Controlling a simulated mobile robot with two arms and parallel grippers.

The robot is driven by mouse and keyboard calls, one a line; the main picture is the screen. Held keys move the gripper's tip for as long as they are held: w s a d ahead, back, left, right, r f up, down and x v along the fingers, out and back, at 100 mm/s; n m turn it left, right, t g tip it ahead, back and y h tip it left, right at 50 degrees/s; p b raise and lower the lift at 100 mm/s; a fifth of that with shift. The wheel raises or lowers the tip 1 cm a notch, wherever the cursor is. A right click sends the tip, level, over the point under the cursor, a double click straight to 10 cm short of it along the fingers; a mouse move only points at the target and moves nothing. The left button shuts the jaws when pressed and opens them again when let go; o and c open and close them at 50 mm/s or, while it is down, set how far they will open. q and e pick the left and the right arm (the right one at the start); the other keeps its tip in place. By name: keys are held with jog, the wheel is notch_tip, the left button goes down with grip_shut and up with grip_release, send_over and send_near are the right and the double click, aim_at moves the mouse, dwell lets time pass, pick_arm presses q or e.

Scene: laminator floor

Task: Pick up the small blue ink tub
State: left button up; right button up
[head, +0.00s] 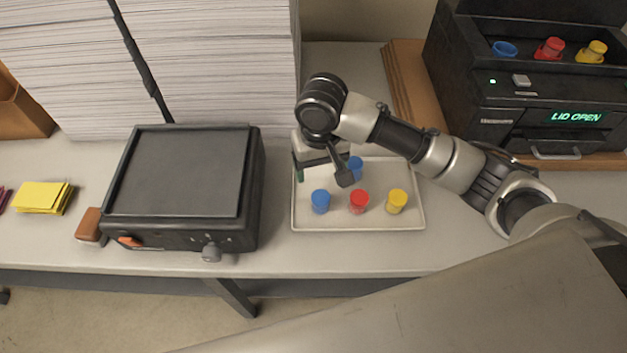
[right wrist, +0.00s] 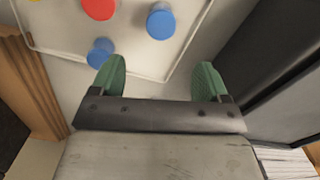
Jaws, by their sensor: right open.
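Two blue ink tubs are on the white tray (head: 410,222). One blue tub (head: 320,202) stands at the front left; it also shows in the right wrist view (right wrist: 160,22). The other blue tub (head: 356,166) stands farther back, partly hidden by my gripper; it also shows in the right wrist view (right wrist: 100,52). I cannot tell which is smaller. My right gripper (head: 322,172) is open over the tray's back left part. Its green fingertips (right wrist: 158,80) have nothing between them, and the back blue tub is close by one fingertip. My left gripper is not in view.
A red tub (head: 359,202) and a yellow tub (head: 397,201) stand in the tray's front row. A black laminator (head: 180,190) is left of the tray, with paper stacks (head: 220,60) behind. A black machine (head: 540,110) reading "LID OPEN" holds blue, red and yellow tubs at right.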

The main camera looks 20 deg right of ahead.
aim_at(321, 196)
jog(key=s+f, duration=0.1)
jog(key=f, duration=0.1)
jog(key=s+f, duration=0.1)
jog(key=f, duration=0.1)
jog(key=shift+s, duration=0.2)
jog(key=shift+w+f+p, duration=0.2)
jog(key=shift+f+p, duration=0.05)
jog(key=shift+p, duration=0.05)
jog(key=f, duration=0.1)
jog(key=f+p, duration=0.1)
jog(key=f, duration=0.2)
jog(key=shift+w+f, duration=0.25)
jog(key=shift+w, duration=0.05)
jog(key=shift+f, duration=0.35)
jog(key=shift+c, duration=0.4)
jog(key=c, duration=0.7)
jog(key=shift+c, duration=1.1)
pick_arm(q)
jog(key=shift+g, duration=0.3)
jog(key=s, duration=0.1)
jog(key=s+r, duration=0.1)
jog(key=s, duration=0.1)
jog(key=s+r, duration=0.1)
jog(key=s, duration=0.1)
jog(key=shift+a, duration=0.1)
